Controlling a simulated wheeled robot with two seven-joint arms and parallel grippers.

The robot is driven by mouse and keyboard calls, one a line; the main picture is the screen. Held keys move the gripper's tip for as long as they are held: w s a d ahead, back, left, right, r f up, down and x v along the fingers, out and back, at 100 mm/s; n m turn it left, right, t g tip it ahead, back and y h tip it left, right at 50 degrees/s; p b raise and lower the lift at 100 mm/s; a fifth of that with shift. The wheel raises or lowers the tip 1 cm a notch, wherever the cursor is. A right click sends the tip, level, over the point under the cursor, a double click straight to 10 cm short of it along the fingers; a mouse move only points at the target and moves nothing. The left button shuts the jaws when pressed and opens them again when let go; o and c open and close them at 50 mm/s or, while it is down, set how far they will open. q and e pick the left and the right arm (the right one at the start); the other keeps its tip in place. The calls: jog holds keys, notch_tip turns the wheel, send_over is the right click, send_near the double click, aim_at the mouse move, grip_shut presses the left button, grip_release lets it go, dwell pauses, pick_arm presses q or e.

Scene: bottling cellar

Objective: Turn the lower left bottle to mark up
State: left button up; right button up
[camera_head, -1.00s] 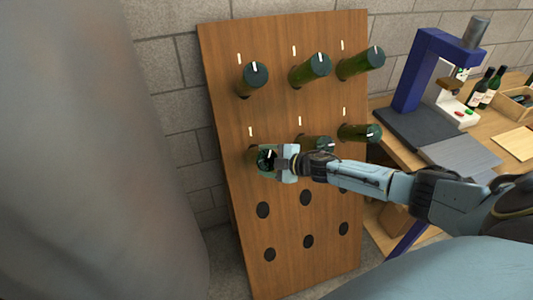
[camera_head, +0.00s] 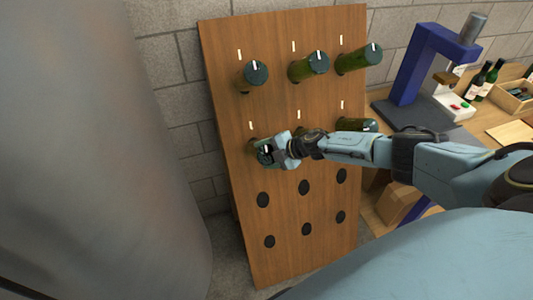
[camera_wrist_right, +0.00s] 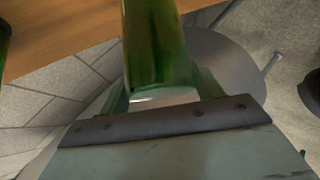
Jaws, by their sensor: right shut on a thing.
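The lower left bottle (camera_head: 257,155) is dark green and sticks out of the wooden rack board (camera_head: 325,215), base end toward me. A white mark on its base shows beside the fingers, close to upright. A white line is on the board above it. My right gripper (camera_head: 274,152) is shut on this bottle's outer end and hides part of it. In the right wrist view the green bottle (camera_wrist_right: 155,45) runs between the fingers. My left gripper is not in view.
Upper bottles (camera_head: 252,77) with white base marks stick out above. The lower right bottle (camera_head: 357,125) is close behind my right arm, which mostly hides the lower middle one. Empty holes (camera_head: 263,200) lie below. A blue press (camera_head: 425,65) stands on the bench at right.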

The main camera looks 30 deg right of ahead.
jog(key=o, duration=1)
jog(key=shift+s+d+r, duration=0.15)
jog(key=shift+s+r, duration=0.05)
jog(key=shift+s, duration=0.05)
jog(key=p+v, duration=0.1)
jog(key=v, duration=1.1)
jog(key=shift+s+r+p, duration=0.25)
jog(key=shift+r+p, duration=0.05)
jog(key=shift+p, duration=0.05)
